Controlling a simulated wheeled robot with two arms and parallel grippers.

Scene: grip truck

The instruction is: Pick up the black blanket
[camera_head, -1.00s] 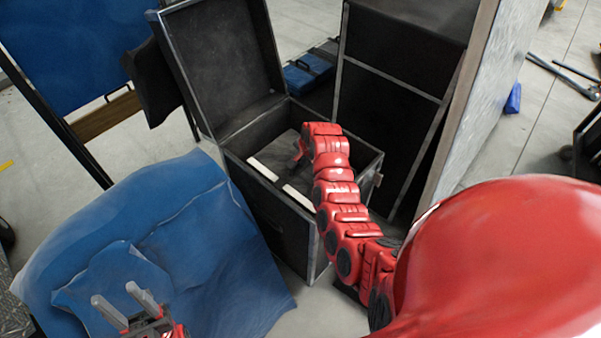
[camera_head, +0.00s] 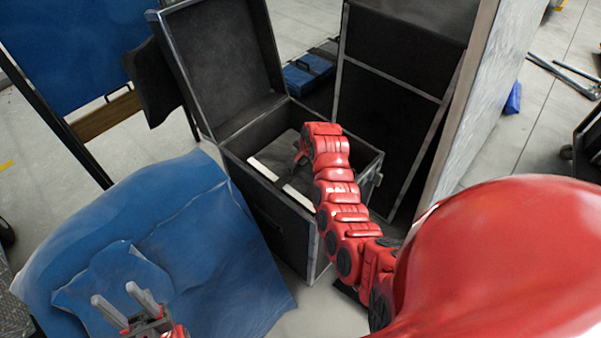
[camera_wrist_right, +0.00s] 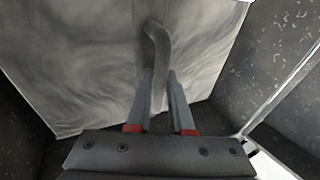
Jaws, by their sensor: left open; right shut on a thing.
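The black blanket (camera_wrist_right: 90,60) shows dark grey in the right wrist view, lying inside the open black case (camera_head: 262,220). Its dark surface also shows inside the case in the head view (camera_head: 280,160). My right gripper (camera_wrist_right: 158,82) is down in the case, shut on a raised fold of the blanket that stands up between its fingers. In the head view the right arm largely hides this grip. My left gripper (camera_head: 115,293) is open and empty, above a blue cloth at the lower left.
The blue cloth (camera_head: 200,260) drapes left of the case. The case's raised lid (camera_head: 225,65) stands at its back left. A tall black cabinet (camera_head: 385,100) stands close behind and to the right. A blue case (camera_head: 308,72) lies on the floor behind.

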